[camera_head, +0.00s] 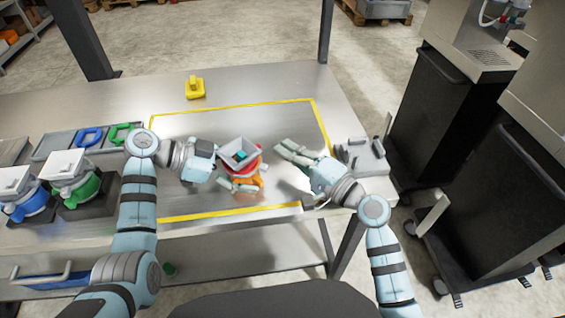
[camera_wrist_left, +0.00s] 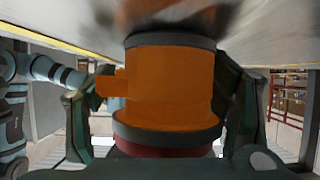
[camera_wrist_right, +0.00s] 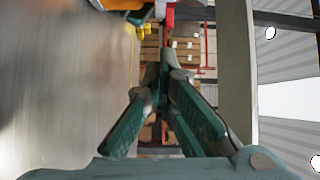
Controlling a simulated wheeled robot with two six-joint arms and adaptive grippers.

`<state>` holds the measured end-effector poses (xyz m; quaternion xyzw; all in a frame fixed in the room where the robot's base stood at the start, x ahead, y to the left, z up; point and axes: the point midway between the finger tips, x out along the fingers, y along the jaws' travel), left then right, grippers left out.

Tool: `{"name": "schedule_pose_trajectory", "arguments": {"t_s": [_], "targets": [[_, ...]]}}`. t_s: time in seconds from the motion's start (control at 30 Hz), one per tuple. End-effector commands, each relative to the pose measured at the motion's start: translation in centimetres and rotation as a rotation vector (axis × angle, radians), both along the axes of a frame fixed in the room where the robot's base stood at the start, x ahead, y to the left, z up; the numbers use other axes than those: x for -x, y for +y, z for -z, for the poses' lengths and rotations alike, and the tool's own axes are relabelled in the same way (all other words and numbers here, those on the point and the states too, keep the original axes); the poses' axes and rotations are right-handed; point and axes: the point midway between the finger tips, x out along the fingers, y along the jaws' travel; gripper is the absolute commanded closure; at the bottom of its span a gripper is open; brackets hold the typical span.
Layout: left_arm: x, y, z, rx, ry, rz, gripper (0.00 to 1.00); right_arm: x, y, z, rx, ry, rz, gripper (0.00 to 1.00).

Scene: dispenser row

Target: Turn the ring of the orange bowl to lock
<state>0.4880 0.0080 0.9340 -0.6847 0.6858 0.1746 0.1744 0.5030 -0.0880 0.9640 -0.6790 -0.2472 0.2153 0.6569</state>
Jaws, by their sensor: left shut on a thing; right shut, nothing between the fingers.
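The orange bowl (camera_head: 259,181) stands inside the yellow outline on the table, with a red ring (camera_head: 262,166) above it and a square grey hopper (camera_head: 239,152) on top. My left gripper (camera_head: 238,186) is shut around the orange bowl. In the left wrist view the orange bowl (camera_wrist_left: 170,85) fills the space between the fingers, its tab pointing left, with the dark red ring (camera_wrist_left: 165,138) along its lower edge. My right gripper (camera_head: 281,148) is shut and empty, right of the hopper and apart from it. Its closed fingers (camera_wrist_right: 165,75) show in the right wrist view.
Units with blue (camera_head: 28,207) and green (camera_head: 82,190) bowls stand at left. Behind them a tray holds a blue piece (camera_head: 88,137) and a green piece (camera_head: 120,133). A yellow piece (camera_head: 195,88) sits at the back. A grey rack (camera_head: 362,156) is at right.

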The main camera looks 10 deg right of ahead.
Motion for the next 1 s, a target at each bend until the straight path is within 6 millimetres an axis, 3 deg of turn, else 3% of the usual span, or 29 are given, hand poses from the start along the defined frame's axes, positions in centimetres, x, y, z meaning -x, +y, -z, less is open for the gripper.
{"name": "schedule_pose_trajectory", "arguments": {"t_s": [0.2,0.6,0.83,1.0], "targets": [[0.0,0.1,0.2,-0.004,0.001,-0.002,0.45,2.7,1.5,0.4,0.001,0.006,-0.001,1.00],[0.0,0.1,0.1,-0.003,0.000,-0.001,0.45,3.2,1.7,0.4,0.002,0.005,0.000,1.00],[0.0,0.1,0.1,-0.003,0.000,-0.002,0.45,5.3,2.8,0.6,0.001,0.006,0.000,1.00],[-0.1,0.0,0.1,-0.002,-0.001,-0.003,0.45,5.5,3.0,0.6,0.002,0.006,-0.003,1.00]]}}
